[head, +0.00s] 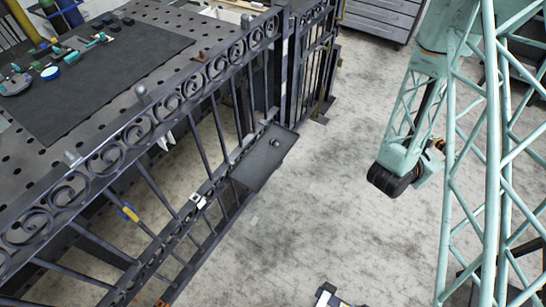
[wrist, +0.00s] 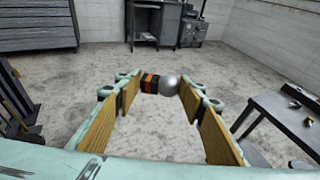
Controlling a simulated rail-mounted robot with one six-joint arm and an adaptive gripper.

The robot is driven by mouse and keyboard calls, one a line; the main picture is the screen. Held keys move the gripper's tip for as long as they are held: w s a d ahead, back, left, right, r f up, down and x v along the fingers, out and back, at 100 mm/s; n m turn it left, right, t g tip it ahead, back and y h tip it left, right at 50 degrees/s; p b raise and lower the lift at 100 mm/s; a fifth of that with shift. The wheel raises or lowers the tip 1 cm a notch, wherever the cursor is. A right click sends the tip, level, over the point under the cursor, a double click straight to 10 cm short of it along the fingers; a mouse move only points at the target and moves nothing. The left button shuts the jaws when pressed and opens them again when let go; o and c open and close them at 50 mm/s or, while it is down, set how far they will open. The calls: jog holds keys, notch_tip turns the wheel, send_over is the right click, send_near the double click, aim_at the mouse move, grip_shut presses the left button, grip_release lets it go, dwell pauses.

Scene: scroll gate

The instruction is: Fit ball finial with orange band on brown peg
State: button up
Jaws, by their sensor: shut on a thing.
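The ball finial, a silver ball (wrist: 171,85) on a dark base with an orange band (wrist: 149,82), lies sideways between the fingertips of my gripper (wrist: 163,88) in the wrist view. My gripper is shut on it, with the wooden-looking finger pads to either side. A small brown piece (head: 201,57), which looks like the brown peg, stands on the gate's top rail (head: 175,80). My arm is well to the right of it, over open floor.
The scrolled gate runs diagonally across the head view. A dark shelf (head: 262,165) juts from the gate's right side. A perforated bench (head: 190,75) stands behind; open floor lies right.

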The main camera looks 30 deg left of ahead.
jog(key=s+a+f+n+y, duration=0.15)
jog(key=a+f, duration=0.35)
jog(key=a, duration=0.5)
jog(key=s+a+f+n+t+y, duration=0.1)
jog(key=s+a+f, duration=0.3)
jog(key=a, duration=0.7)
jog(key=s+a+f+n+y, duration=0.1)
jog(key=s+a+f+y, duration=0.1)
jog(key=a+f, duration=0.6)
jog(key=s+a+f+n+y, duration=0.2)
jog(key=s+a+f, duration=0.5)
jog(key=s+a, duration=0.3)
jog(key=s+a+f+n+y, duration=0.2)
jog(key=s+a+f, duration=0.5)
jog(key=s+a, duration=0.3)
jog(key=a, duration=0.3)
jog(key=shift+s+y, duration=0.15)
jog(key=shift+y, duration=0.2)
jog(key=shift+a, duration=0.2)
jog(key=w+a, duration=0.2)
jog(key=a, duration=0.2)
jog(key=w+a+f+b, duration=0.1)
jog(key=w+a, duration=0.5)
jog(key=a, duration=0.1)
jog(key=shift+a+f+b, duration=0.15)
jog(key=shift+a+b, duration=0.15)
jog(key=shift+b, duration=0.1)
jog(key=shift+w+a, duration=0.1)
jog(key=shift+a, duration=0.05)
